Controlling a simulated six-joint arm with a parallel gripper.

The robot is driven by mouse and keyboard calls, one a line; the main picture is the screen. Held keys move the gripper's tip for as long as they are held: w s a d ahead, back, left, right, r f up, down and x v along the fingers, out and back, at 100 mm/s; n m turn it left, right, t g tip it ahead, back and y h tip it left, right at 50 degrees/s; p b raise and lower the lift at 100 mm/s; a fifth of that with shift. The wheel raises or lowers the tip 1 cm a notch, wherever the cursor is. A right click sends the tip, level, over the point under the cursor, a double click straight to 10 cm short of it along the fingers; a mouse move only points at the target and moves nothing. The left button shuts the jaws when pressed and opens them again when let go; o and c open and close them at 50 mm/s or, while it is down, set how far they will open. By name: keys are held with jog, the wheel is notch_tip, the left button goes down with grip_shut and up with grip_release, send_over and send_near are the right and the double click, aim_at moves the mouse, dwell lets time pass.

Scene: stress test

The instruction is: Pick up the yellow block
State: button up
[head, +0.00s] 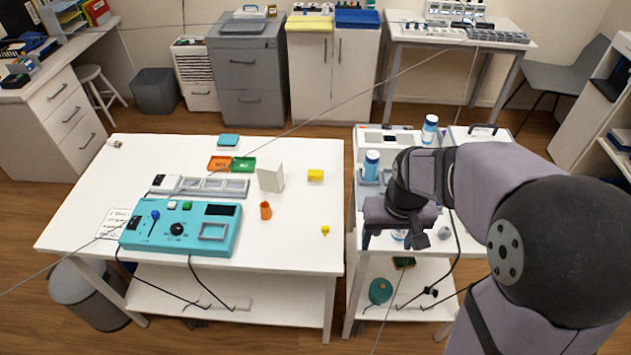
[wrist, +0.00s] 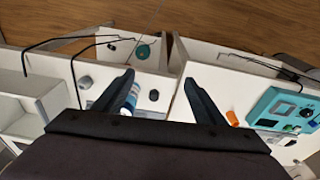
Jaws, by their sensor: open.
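A yellow block (head: 315,175) lies on the right part of the white table (head: 290,250) in the head view. A smaller yellow piece (head: 325,230) lies nearer the table's front right. My gripper (head: 394,240) is right of both, over the side cart, pointing down. In the wrist view my gripper (wrist: 158,80) has its fingers wide apart with nothing held. A blue and white bottle (wrist: 131,98) shows below, partly behind the left finger. No yellow thing shows in the wrist view.
An orange cup (head: 265,210), a white box (head: 270,176) and a teal device (head: 180,228) stand on the table. Blue bottles (head: 371,165) stand on the cart (head: 358,262). A gap separates table and cart. The table's front right is mostly clear.

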jog(key=w+a+f+t+b, duration=0.1)
jog(key=w+a+f+b, duration=0.15)
jog(key=w, duration=0.55)
jog(key=w+a+f+t+b, duration=0.15)
jog(key=w+a, duration=0.25)
jog(key=w, duration=0.5)
jog(key=n+t+y+b, duration=0.1)
jog(key=n+t+b, duration=0.1)
jog(key=b, duration=0.4)
send_near(315, 172)
jog(key=shift+p+x, duration=1.6)
jog(key=shift+x, duration=2.45)
jog(key=shift+s, duration=0.1)
jog(key=c, duration=1.1)
